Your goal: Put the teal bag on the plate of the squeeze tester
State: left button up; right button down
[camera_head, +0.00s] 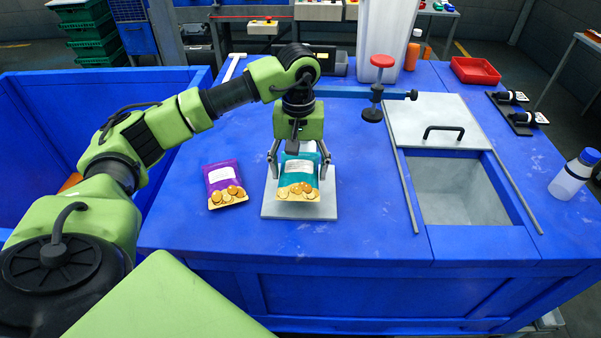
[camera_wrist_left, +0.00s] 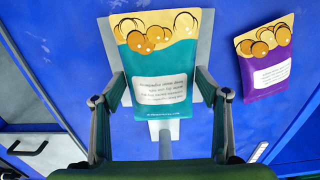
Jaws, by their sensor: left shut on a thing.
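The teal bag (camera_head: 298,183), with a white label and a gold end printed with round biscuits, is held between the fingers of my left gripper (camera_head: 299,170). It is over the pale square plate of the squeeze tester (camera_head: 270,208). In the left wrist view the teal bag (camera_wrist_left: 160,70) covers much of the plate (camera_wrist_left: 108,45), with a finger at each side. I cannot tell whether the bag touches the plate. My right gripper is not in view.
A purple bag (camera_head: 222,180) lies left of the plate, on the blue table (camera_head: 350,230). A red knob (camera_head: 382,61) stands behind, to the right. A lidded sink-like opening (camera_head: 460,190) is at right, and a red tray (camera_head: 475,70) at the back. The table front is clear.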

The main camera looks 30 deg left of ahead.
aim_at(300, 179)
pick_arm(q)
jog(key=shift+w+a+f, duration=0.1)
jog(key=shift+w+f, duration=0.2)
jog(key=shift+w+a+f, duration=0.1)
jog(key=shift+w+f, duration=0.1)
jog(key=shift+f, duration=0.05)
notch_tip(300, 179, down, 3)
jog(key=shift+w+r+p, duration=0.1)
jog(key=shift+p, duration=1.1)
jog(key=shift+f, duration=0.3)
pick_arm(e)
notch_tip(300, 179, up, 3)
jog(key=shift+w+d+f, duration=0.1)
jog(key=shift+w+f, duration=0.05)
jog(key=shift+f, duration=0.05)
pick_arm(q)
jog(key=shift+f, duration=0.1)
jog(key=shift+f+b, duration=0.15)
jog(key=shift+b, duration=0.15)
jog(key=o, duration=1.2)
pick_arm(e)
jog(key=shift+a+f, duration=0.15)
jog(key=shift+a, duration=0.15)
